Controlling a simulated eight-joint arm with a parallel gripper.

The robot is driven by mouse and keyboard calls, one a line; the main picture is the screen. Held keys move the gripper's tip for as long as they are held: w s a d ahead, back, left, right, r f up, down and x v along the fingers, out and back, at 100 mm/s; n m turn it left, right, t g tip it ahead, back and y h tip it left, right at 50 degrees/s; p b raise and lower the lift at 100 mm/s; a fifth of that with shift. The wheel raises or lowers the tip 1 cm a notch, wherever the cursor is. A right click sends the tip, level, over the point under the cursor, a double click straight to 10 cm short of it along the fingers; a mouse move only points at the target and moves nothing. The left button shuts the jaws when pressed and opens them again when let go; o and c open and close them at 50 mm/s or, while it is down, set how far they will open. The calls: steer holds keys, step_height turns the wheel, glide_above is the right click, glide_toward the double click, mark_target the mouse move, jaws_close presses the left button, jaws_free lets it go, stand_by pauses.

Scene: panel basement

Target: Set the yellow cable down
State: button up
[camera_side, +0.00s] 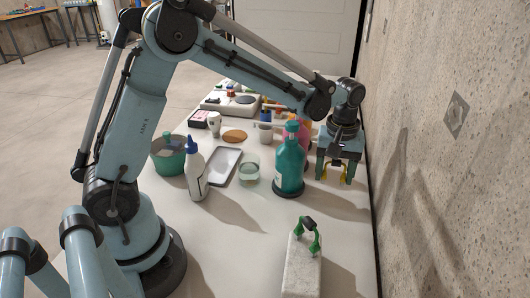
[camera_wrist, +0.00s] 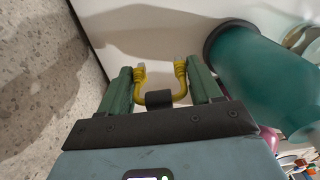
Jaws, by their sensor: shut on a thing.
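My gripper (camera_side: 335,176) is over the right side of the white table, near the wall, with its fingers pointing down. It also shows in the wrist view (camera_wrist: 157,78), shut on the yellow cable (camera_wrist: 152,99). The cable is a short U-shaped piece with a plug at each end. Its bend is by a dark piece between the green fingers, and its ends point away from the palm. In the side view small yellow parts of the cable (camera_side: 327,173) show between the fingers, and they look clear of the table.
A teal bottle (camera_side: 290,165) stands close left of my gripper. A white bottle (camera_side: 194,175), tray (camera_side: 225,166) and glass (camera_side: 249,170) are farther left. A pale block (camera_side: 302,268) with a green cable (camera_side: 309,238) is in front. The rough wall (camera_side: 430,150) bounds the right.

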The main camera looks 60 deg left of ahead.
mark_target(329, 195)
steer(key=shift+w+a+f, duration=0.35)
steer(key=shift+a+f, duration=0.1)
steer(key=shift+f, duration=1.9)
steer(key=shift+f, duration=0.1)
steer(key=o, duration=1)
steer(key=shift+o, duration=0.2)
step_height(329, 195, up, 12)
